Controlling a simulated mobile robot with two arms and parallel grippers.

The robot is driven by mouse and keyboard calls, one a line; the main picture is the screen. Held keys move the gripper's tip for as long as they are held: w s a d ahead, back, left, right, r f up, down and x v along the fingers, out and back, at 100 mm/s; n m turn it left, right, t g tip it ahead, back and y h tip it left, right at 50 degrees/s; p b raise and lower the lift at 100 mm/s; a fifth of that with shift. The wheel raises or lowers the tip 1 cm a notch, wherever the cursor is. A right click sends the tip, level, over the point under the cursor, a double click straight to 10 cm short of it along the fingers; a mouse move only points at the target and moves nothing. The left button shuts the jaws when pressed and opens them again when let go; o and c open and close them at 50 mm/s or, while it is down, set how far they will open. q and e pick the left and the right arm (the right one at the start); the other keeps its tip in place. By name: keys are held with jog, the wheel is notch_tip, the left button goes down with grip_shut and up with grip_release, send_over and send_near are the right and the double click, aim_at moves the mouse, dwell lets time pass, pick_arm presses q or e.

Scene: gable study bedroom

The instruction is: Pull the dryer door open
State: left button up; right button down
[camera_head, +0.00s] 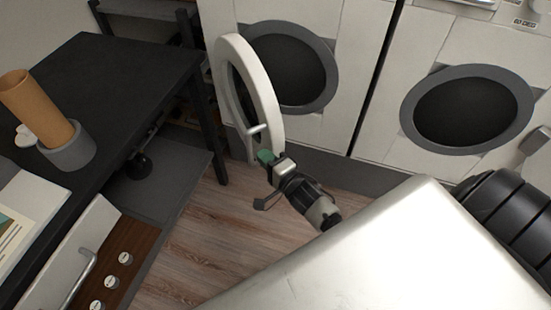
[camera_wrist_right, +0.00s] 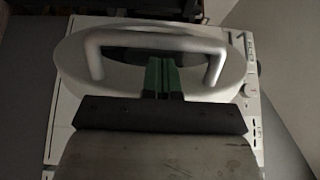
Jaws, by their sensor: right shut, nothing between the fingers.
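The dryer door (camera_head: 267,88) is a round white ring with dark glass, swung out from the left machine (camera_head: 335,30) and standing well open. Its grey bar handle (camera_head: 257,129) faces my right gripper (camera_head: 266,157). The handle (camera_wrist_right: 150,38) also spans the top of the right wrist view, in front of the white door (camera_wrist_right: 78,75). The green fingers of my right gripper (camera_wrist_right: 161,76) are closed together, empty, between the two legs of the handle. I cannot tell whether they touch the bar. My left gripper is out of view.
A second machine (camera_head: 425,40) with a shut round door stands to the right. A black desk (camera_head: 110,75) with a grey cup (camera_head: 70,150) and a drawer unit with a handle (camera_head: 82,275) are at left. Wooden floor (camera_head: 200,235) is clear between.

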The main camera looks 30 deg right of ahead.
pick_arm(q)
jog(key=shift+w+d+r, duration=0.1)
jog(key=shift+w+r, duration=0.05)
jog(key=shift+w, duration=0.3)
pick_arm(e)
jog(key=shift+w+a, duration=0.1)
jog(key=shift+w, duration=0.65)
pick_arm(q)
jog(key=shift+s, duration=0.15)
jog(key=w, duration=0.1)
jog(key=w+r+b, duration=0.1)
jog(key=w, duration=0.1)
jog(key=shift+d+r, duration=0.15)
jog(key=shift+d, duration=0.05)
pick_arm(e)
jog(key=w+a, duration=0.3)
jog(key=a, duration=0.9)
jog(key=shift+w, duration=0.3)
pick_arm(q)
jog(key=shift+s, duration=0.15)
pick_arm(e)
jog(key=shift+s, duration=0.1)
